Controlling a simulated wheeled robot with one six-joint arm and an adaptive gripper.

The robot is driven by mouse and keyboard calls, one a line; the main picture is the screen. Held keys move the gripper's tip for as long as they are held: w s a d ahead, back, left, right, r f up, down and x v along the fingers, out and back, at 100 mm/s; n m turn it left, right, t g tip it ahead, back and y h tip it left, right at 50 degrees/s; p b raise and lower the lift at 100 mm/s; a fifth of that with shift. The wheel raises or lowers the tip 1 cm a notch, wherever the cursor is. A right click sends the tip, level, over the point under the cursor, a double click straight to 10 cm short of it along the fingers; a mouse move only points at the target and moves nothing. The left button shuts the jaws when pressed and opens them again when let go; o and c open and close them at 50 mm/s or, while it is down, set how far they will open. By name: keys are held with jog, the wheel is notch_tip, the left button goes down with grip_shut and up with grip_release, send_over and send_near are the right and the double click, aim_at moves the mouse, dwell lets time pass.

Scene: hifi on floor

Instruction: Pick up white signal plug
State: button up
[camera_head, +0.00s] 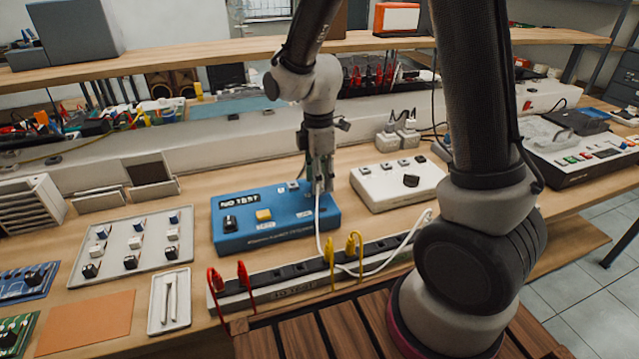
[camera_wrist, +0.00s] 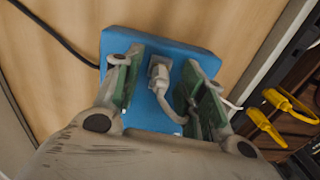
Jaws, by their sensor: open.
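The white signal plug (camera_wrist: 160,72) stands in the top of a blue box (camera_wrist: 185,50), with its white cable running back toward my wrist. In the head view the blue box (camera_head: 245,238) sits on the wooden bench, and the white cable (camera_head: 319,215) loops down from its right end. My gripper (camera_head: 318,180) points down over that right end. In the wrist view my gripper (camera_wrist: 160,90) is open, with one green-padded finger on each side of the plug and a visible gap to both. In the head view the plug is mostly hidden by the fingers.
A power strip (camera_head: 290,290) with red (camera_head: 243,272) and yellow plugs (camera_head: 350,245) lies in front of the blue box. A white box with a black knob (camera_head: 398,186) stands to its right. A tray of small switches (camera_head: 131,250) lies left. A shelf (camera_head: 190,52) runs behind.

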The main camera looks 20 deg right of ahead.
grip_shut()
jog(key=shift+r, duration=0.2)
